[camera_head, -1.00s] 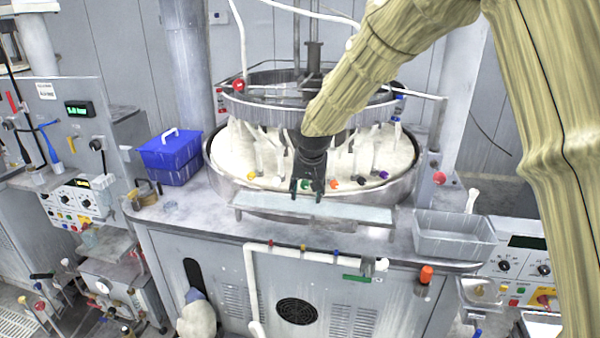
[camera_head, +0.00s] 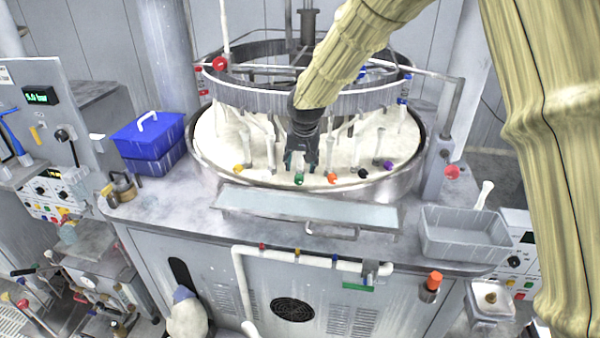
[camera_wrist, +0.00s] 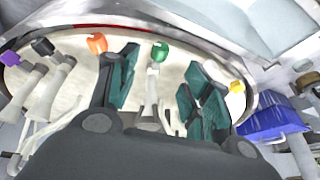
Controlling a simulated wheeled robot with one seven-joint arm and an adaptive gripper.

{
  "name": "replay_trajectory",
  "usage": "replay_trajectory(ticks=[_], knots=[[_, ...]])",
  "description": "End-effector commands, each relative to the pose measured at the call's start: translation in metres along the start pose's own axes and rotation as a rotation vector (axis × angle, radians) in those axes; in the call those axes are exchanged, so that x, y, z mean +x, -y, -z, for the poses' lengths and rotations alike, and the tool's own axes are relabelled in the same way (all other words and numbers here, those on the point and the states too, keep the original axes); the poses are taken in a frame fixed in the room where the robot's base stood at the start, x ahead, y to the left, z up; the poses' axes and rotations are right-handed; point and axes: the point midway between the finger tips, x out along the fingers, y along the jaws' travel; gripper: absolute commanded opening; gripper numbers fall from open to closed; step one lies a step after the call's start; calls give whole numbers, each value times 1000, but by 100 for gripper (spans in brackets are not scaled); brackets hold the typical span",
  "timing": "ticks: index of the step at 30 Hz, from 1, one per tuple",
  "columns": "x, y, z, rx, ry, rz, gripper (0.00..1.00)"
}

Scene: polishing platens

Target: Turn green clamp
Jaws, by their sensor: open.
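The green clamp (camera_head: 299,179) is a small green knob on a white stem, standing at the front rim of the round white platen (camera_head: 225,150). In the wrist view the green clamp (camera_wrist: 160,52) stands upright in the gap between my two fingers, apart from both. My gripper (camera_head: 301,163) is open and empty, pointing down over the platen just behind the green knob. In the wrist view my gripper (camera_wrist: 160,85) has its teal finger pads spread wide on either side of the stem.
An orange clamp (camera_head: 333,178) is close on the right and a yellow clamp (camera_head: 239,168) on the left. Black (camera_head: 363,173) and purple (camera_head: 388,165) clamps stand farther right. A dark ring (camera_head: 270,100) hangs above the platen. A blue box (camera_head: 148,135) is at left.

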Motion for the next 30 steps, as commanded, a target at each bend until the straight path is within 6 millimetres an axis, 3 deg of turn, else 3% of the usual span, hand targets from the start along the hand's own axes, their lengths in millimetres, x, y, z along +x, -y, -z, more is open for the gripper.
replay_trajectory(ticks=[9, 18, 30], knots=[[45, -1, 6, 2, 10, -2, 49], [75, -3, 6, 5, 9, -3, 49], [92, -3, 6, 5, 6, -2, 49]])
